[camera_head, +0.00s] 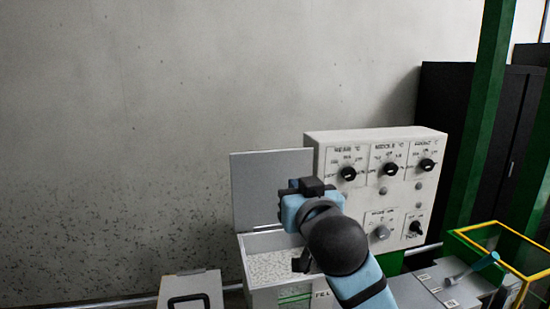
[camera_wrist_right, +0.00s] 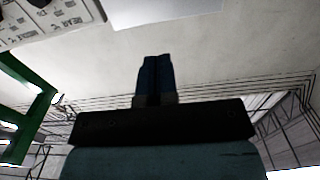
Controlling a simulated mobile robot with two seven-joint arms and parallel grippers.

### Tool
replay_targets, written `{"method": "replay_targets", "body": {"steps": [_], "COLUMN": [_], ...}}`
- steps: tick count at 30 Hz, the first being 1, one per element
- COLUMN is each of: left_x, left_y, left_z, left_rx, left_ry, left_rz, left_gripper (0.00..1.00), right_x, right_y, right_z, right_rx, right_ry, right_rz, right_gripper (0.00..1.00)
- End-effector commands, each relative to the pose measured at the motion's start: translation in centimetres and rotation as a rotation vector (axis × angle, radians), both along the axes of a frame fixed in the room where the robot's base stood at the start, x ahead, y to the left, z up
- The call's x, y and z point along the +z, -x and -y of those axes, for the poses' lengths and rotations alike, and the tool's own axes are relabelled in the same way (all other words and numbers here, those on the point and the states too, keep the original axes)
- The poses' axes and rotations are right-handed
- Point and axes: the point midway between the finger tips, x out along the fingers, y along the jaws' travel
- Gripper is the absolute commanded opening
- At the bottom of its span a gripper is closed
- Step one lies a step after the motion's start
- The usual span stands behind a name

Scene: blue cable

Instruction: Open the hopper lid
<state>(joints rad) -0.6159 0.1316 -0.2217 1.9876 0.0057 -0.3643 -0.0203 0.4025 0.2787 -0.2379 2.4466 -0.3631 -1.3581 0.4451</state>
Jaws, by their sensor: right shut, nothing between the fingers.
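The hopper (camera_head: 252,243) is a pale box with its top open and speckled pellets visible inside. Its flat grey lid (camera_head: 262,185) stands upright at the back of the opening, partly covered by my right arm. My right gripper (camera_head: 306,187) is above the right part of the hopper, in front of the lid's right edge; whether it touches the lid cannot be told. In the right wrist view its two dark blue fingers (camera_wrist_right: 157,72) are together with nothing between them. A smooth pale panel, probably the lid (camera_wrist_right: 180,14), shows at the top there. My left gripper is out of view.
A control box (camera_head: 330,150) with several black knobs stands right behind the hopper. A grey case with a black handle (camera_head: 190,299) is at the left front. A green post (camera_head: 483,110) and a yellow-rimmed bin (camera_head: 462,232) are at right. Free wall space lies left.

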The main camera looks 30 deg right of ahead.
Motion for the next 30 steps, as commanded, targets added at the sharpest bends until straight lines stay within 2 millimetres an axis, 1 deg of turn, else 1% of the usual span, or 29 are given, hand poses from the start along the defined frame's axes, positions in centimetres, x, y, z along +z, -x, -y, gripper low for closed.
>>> {"method": "replay_targets", "body": {"steps": [5, 12, 18, 21, 24, 30], "left_x": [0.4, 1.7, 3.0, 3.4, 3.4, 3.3], "left_y": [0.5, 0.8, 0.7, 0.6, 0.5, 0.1], "left_z": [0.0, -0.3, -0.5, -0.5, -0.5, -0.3], "left_rx": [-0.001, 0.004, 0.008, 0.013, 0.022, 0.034], "left_ry": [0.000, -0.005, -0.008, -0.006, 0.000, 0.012], "left_rz": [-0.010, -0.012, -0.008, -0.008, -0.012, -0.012], "left_gripper": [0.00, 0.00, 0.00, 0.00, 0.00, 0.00], "right_x": [0.3, 0.4, 0.5, 0.4, 0.2, 0.1], "right_y": [-2.4, -7.4, -11.0, -12.2, -12.9, -13.3], "right_z": [0.7, 2.0, 2.9, 3.2, 3.4, 3.5], "right_rx": [-0.004, -0.003, -0.002, -0.001, -0.001, 0.000], "right_ry": [0.002, 0.004, 0.003, 0.002, 0.002, 0.001], "right_rz": [-0.001, -0.002, -0.001, -0.001, -0.001, 0.000], "right_gripper": [0.00, 0.00, 0.00, 0.00, 0.00, 0.00]}}
